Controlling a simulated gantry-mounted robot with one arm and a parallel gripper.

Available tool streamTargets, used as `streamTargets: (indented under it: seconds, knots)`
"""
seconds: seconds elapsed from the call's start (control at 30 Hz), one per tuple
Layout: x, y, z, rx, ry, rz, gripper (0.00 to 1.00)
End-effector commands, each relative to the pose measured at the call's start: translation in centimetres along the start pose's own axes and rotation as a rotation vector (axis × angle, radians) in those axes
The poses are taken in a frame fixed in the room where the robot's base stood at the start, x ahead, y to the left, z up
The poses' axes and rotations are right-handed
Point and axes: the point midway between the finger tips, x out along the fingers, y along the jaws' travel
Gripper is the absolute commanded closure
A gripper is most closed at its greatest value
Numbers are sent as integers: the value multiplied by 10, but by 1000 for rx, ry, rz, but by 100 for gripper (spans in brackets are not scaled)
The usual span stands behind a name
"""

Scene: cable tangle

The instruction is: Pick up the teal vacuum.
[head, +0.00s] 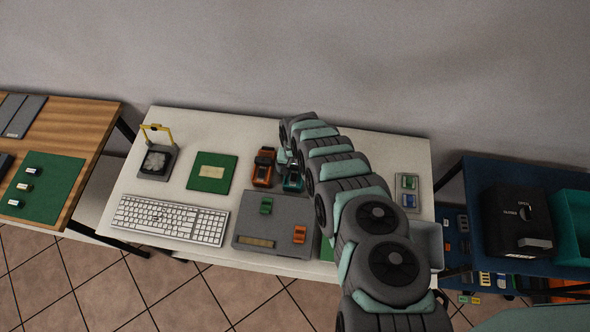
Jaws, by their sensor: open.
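The teal vacuum (292,182), small with dark parts, sits on the white table just right of a similar orange one. My arm reaches in from the lower right and covers part of its right and far sides. My gripper (285,159) is open and small in the head view, pointing down at the far side of the teal vacuum. My arm partly hides the fingers. I cannot tell whether they touch the vacuum.
The orange vacuum (263,168) stands close on the left. A grey panel (275,225) with small green and orange pieces lies in front. A keyboard (170,219), green board (212,173) and fan unit with yellow handle (157,160) lie further left. A small tray (407,190) is at right.

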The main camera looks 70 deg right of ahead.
Motion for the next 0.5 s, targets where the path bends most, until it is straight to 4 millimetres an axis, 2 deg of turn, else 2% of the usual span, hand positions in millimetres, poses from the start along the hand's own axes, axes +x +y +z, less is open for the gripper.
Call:
streamTargets:
  seconds: [0.07,0.5]
  knots:
    - [0,0,0,0,0,0,16]
    - [0,0,0,0,-1,0,52]
